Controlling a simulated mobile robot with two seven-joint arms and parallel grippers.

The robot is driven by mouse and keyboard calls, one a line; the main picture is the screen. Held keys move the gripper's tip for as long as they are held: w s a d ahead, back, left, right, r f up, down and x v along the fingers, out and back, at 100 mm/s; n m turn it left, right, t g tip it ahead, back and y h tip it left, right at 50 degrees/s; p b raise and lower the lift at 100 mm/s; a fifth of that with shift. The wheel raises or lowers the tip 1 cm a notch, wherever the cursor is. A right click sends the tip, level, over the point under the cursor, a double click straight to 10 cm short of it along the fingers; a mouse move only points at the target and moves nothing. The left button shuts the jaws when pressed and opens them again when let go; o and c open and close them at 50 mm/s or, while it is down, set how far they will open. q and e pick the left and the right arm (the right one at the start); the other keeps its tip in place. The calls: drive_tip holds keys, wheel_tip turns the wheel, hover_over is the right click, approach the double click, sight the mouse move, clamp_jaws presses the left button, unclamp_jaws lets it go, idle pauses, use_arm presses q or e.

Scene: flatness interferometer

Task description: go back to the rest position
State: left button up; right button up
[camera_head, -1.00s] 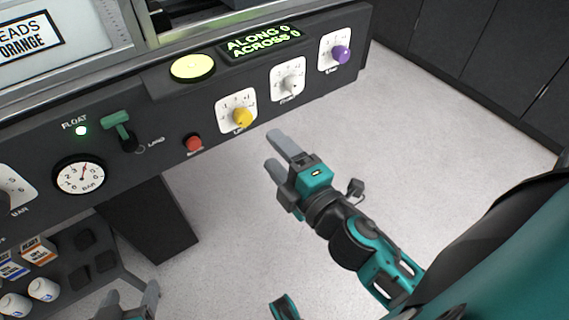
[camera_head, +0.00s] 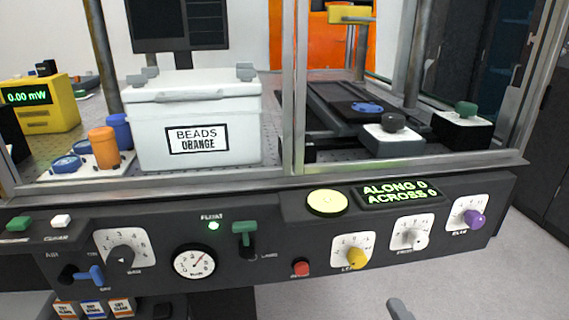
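In the head view only one grey fingertip of my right gripper (camera_head: 400,311) shows, at the bottom edge, in front of and below the panel and touching nothing I can see. The rest of that gripper is below the picture, so I cannot tell if it is open or shut. My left gripper is out of view. The control panel (camera_head: 270,288) runs across the front with a yellow knob (camera_head: 356,258), a white knob (camera_head: 420,240), a purple knob (camera_head: 474,218), a red button (camera_head: 300,268) and a green lever (camera_head: 244,236). The display (camera_head: 399,192) reads ALONG 0, ACROSS 0.
Behind the panel, a white box (camera_head: 196,112) labelled BEADS ORANGE stands on the bench inside a metal frame (camera_head: 287,100). A yellow meter (camera_head: 48,103) is at left. Small cartons (camera_head: 94,309) sit below the panel. Floor (camera_head: 490,285) is clear at lower right.

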drive_tip(key=s+a+f+m+g+y, duration=0.25)
drive_tip(key=f+m+g, duration=0.35)
drive_tip(key=f+m, duration=0.65)
use_arm(q)
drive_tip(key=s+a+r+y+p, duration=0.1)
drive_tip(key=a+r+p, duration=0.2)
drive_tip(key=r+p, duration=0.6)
drive_tip(key=p, duration=0.4)
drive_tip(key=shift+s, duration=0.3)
use_arm(e)
wheel_tip(320, 180, up, 8)
drive_tip(key=s+d+h, duration=0.1)
drive_tip(key=shift+s+d+f, duration=0.15)
drive_tip(key=shift+s+d, duration=0.05)
drive_tip(key=shift+s, duration=0.2)
drive_tip(key=shift+h, duration=0.25)
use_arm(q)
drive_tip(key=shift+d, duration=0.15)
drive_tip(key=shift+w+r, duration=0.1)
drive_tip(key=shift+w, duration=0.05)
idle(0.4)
